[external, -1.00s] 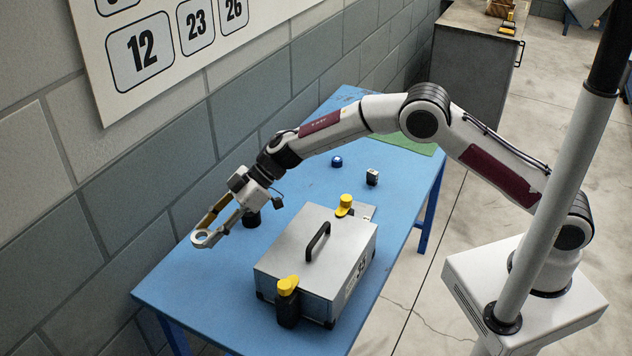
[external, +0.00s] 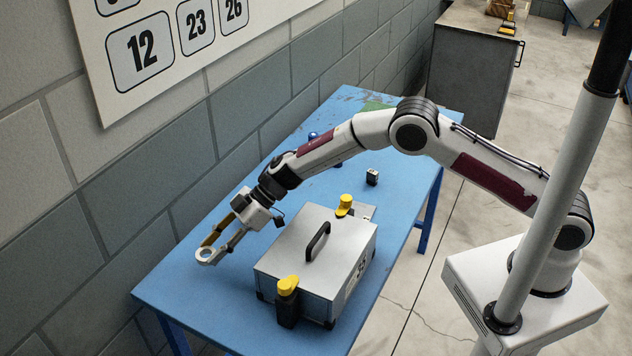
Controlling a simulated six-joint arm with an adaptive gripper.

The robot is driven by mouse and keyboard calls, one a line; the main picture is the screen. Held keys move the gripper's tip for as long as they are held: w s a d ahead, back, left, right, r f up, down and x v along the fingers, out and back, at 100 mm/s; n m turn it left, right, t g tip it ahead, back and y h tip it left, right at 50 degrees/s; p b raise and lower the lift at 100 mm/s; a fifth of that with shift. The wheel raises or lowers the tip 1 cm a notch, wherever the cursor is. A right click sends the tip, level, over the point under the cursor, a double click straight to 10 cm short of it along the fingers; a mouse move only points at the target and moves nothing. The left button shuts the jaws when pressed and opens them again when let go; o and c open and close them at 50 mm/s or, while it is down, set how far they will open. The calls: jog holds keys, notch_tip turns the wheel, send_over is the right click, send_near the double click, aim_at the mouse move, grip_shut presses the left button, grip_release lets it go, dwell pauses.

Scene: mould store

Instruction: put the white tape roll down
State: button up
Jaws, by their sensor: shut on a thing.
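The white tape roll (external: 205,262) is a small pale ring at the left of the external view. My gripper (external: 208,253) is shut on it, with one yellowish finger and one grey finger reaching down to the roll. The roll is over the left part of the blue table (external: 183,283), left of the metal case. I cannot tell whether its lower edge touches the tabletop or hangs just above it.
A grey metal case (external: 290,250) with a black handle stands right of my gripper. A black bottle with a yellow top (external: 288,305) stands before it, and a yellow-topped thing (external: 345,204) behind. A small black-and-white block (external: 372,177) is farther back. The table's near-left corner is clear.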

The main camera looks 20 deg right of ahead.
jog(key=shift+f, duration=1.9)
jog(key=shift+f, duration=0.1)
jog(key=o, duration=0.9)
jog(key=shift+d+r, duration=0.1)
jog(key=shift+r, duration=0.1)
jog(key=shift+v, duration=0.85)
jog(key=shift+d+r, duration=0.2)
jog(key=shift+r, duration=1.7)
jog(key=shift+d+r, duration=0.25)
jog(key=shift+r, duration=1.7)
